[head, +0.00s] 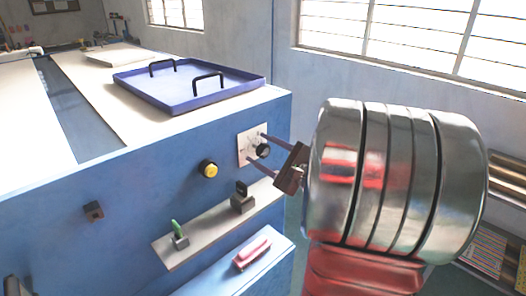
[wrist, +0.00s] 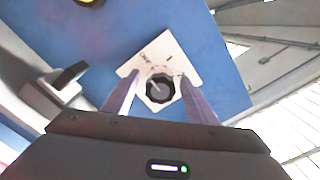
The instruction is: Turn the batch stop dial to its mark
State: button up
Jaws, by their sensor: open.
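The batch stop dial (head: 262,150) is a black knob on a white plate (head: 242,158), set on the blue side panel of the bench. In the wrist view the dial (wrist: 160,89) shows a light pointer line, and its white plate (wrist: 185,62) carries small dark marks too blurred to read. My gripper (head: 262,146) is at the plate with its two fingers apart, one above and one below the dial. In the wrist view my gripper (wrist: 160,92) has a finger on each side of the dial. I cannot tell whether they touch it.
A yellow button (head: 209,169) sits left of the plate. Below are a shelf (head: 210,232) with a green-topped item (head: 178,236) and a dark block (head: 242,200), and a red item (head: 252,252) on a lower ledge. A blue tray (head: 190,92) with black handles lies on the bench top.

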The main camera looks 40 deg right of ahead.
jog(key=c, duration=1.1)
jog(key=shift+o, duration=0.2)
jog(key=shift+m, duration=0.6)
jog(key=m, duration=1)
jog(key=shift+d+m, duration=0.1)
jog(key=shift+m, duration=0.2)
jog(key=o, duration=1.1)
jog(key=shift+c, duration=0.2)
